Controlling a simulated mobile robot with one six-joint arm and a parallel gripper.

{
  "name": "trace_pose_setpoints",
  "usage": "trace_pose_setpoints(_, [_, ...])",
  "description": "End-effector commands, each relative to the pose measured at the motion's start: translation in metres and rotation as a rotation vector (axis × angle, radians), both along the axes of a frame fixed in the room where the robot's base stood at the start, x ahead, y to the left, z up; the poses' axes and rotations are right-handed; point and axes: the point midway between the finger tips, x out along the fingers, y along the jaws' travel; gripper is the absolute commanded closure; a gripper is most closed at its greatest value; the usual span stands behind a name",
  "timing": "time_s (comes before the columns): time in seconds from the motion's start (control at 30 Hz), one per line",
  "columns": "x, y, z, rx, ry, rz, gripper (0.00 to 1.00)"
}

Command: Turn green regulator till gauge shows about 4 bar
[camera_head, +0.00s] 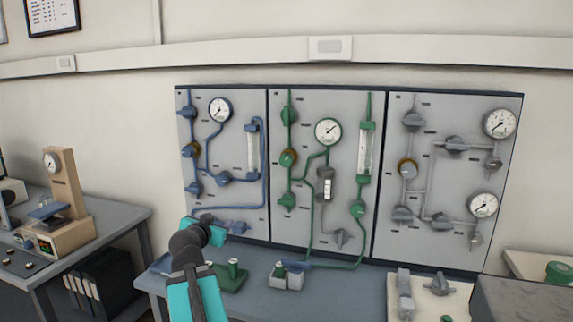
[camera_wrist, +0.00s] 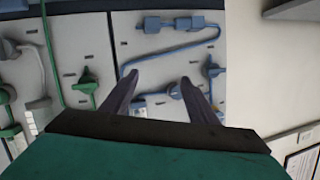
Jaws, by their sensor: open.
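The green regulator (camera_head: 288,158) is a round green and brass knob on the left side of the middle panel. The green line's gauge (camera_head: 328,131) has a white round face to its upper right; its needle points to the upper right, but the scale is too small to read. In the wrist view my gripper (camera_wrist: 160,90) is open and empty, its two dark fingers apart in front of the blue panel. In the head view my arm reaches up at the lower left of the panels; the fingers are not clear there. I cannot make out the regulator in the wrist view.
The blue panel (camera_head: 223,105) is on the left and the grey panel (camera_head: 450,182) on the right, both with protruding valves and gauges. A green valve (camera_head: 287,201) sits below the regulator. Loose fittings (camera_head: 233,275) lie on the bench (camera_head: 335,290) below.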

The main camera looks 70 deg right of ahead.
Motion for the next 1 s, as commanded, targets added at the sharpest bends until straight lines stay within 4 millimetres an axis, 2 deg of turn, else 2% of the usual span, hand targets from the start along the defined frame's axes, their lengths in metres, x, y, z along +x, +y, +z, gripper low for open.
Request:
trace_pose_setpoints(0.03, [-0.018,-0.01,0.019,-0.027,-0.019,-0.028,0.46])
trace_pose_setpoints(0.1, [-0.04,-0.021,0.042,-0.058,-0.041,-0.061,0.46])
trace_pose_setpoints(0.3, [-0.105,-0.043,0.108,-0.154,-0.093,-0.154,0.46])
trace_pose_setpoints(0.5, [-0.153,-0.05,0.153,-0.224,-0.127,-0.216,0.46])
trace_pose_setpoints(0.7, [-0.169,-0.051,0.168,-0.247,-0.137,-0.237,0.46])
trace_pose_setpoints(1.0, [-0.169,-0.052,0.168,-0.246,-0.137,-0.237,0.46])
